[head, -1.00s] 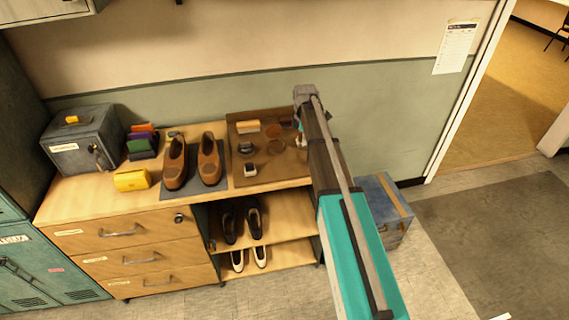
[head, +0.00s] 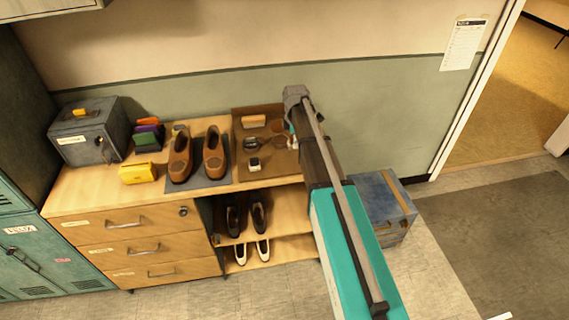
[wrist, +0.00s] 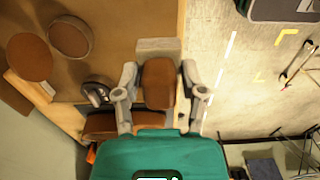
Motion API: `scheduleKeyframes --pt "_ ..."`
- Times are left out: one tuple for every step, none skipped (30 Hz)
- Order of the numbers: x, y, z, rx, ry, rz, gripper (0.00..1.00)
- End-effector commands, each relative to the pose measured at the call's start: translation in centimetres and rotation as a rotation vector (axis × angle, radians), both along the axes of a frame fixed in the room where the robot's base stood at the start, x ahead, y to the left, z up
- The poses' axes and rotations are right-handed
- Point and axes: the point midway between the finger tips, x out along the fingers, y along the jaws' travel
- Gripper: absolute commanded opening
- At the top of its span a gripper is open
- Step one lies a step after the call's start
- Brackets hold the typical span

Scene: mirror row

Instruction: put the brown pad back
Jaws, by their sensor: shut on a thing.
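The brown pad (wrist: 158,83) is between the two fingers of my gripper (wrist: 160,88) in the wrist view. My gripper is shut on it, over the edge of the brown tray (wrist: 110,18). A pale rectangular patch (wrist: 158,46) shows just beyond the pad's far end. I cannot tell whether the pad touches the tray. In the head view the tray (head: 240,150) lies on the right part of the wooden bench top, and my arm hides the pad and most of the gripper.
Two round brown discs (wrist: 70,37), a small dark item (wrist: 97,92) and another brown piece (wrist: 115,122) are close on the left in the wrist view. Brown shoes (head: 214,155) stand left of the tray. A blue crate (head: 385,205) stands on the floor to the right.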

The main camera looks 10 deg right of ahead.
Motion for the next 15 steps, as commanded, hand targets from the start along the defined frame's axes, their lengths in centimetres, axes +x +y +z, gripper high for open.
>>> scheduleKeyframes --pt "-1.8 1.5 0.4 0.0 0.0 0.004 0.15" --pt "-2.6 2.3 0.6 0.0 0.0 0.004 0.15" --pt "-3.5 3.3 0.7 0.0 0.0 0.004 0.15" --pt "-4.2 4.1 0.8 0.0 0.0 0.003 0.15" --pt "-4.9 4.8 1.0 0.0 0.0 0.003 0.15" --pt "-5.7 5.6 1.1 0.0 0.0 0.003 0.15" --pt "-6.3 6.2 1.2 0.0 0.0 0.002 0.15" --pt "-6.9 6.7 1.3 0.0 0.0 0.002 0.15" --pt "-7.5 7.3 1.4 0.0 0.0 0.001 0.15" --pt "-7.9 7.7 1.4 0.0 0.0 0.0 0.15" --pt "-8.3 8.1 1.5 0.0 0.0 0.0 0.15" --pt "-8.6 8.4 1.5 0.0 -0.001 0.0 0.15" --pt "-8.8 8.6 1.5 0.0 -0.001 -0.001 0.15" --pt "-9.0 8.8 1.5 0.0 -0.001 -0.001 0.15" --pt "-9.1 8.9 1.5 0.0 -0.001 -0.002 0.15"
